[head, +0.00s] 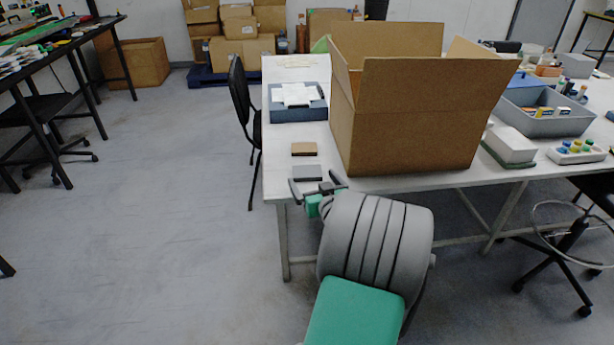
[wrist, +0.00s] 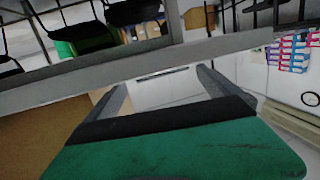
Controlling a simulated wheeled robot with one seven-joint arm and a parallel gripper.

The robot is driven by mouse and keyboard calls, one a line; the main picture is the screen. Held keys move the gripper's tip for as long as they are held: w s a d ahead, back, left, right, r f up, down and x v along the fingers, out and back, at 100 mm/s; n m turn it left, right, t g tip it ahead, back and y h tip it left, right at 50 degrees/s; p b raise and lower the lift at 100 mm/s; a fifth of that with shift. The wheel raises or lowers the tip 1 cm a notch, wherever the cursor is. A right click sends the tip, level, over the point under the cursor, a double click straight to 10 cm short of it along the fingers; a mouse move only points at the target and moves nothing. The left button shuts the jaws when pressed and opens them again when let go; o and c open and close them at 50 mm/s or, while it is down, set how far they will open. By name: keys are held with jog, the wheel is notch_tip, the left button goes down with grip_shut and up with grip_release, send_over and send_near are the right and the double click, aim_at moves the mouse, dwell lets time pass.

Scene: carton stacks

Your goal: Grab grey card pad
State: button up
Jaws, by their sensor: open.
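The grey card pad (head: 307,172) lies flat near the front left corner of the white table in the head view. A brown pad (head: 304,149) lies just behind it. My gripper (head: 314,184) is at the table's front edge, close in front of the grey pad, with its dark fingers spread apart and nothing seen between them. The fingers partly overlap the pad's near edge in the picture; I cannot tell whether they touch it. In the wrist view my gripper (wrist: 162,86) is also open, with the tilted table edge behind it; I cannot make out the grey pad there.
A large open carton (head: 410,115) stands on the table right of the pads. A blue-grey tray (head: 298,113) with white paper sits behind them. A grey bin (head: 545,122) and a white box (head: 511,145) stand to the right. A black chair (head: 240,100) is left of the table.

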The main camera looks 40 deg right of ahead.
aim_at(309, 175)
jog(key=x, duration=0.3)
jog(key=shift+w+d, duration=0.1)
jog(key=shift+w, duration=0.1)
jog(key=c, duration=1.2)
